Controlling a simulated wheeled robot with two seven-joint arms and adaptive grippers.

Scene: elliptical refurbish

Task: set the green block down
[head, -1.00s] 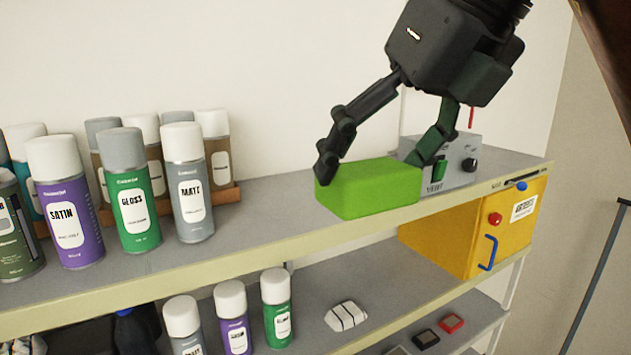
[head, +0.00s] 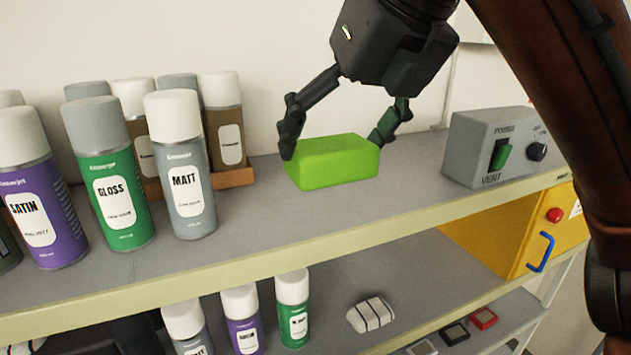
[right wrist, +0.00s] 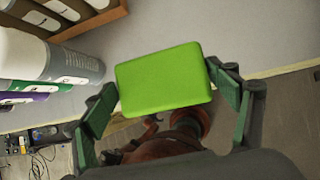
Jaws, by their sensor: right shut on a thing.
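The green block (head: 332,164) is a bright, rounded brick, seen over the upper shelf (head: 250,222) between the spray cans and the grey vent box. My right gripper (head: 335,146) reaches down from above and is shut on it, with one finger at each end. In the right wrist view the block (right wrist: 163,78) sits level between the two fingers (right wrist: 164,84). Whether its underside touches the shelf or hangs just above it, I cannot tell. My left gripper is not in view.
Spray cans stand to the left, the grey MATT can (head: 180,165) nearest the block. The grey vent box (head: 490,148) with a green switch stands to the right. Bare shelf lies between. A yellow box (head: 500,228) and smaller cans (head: 292,308) are below.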

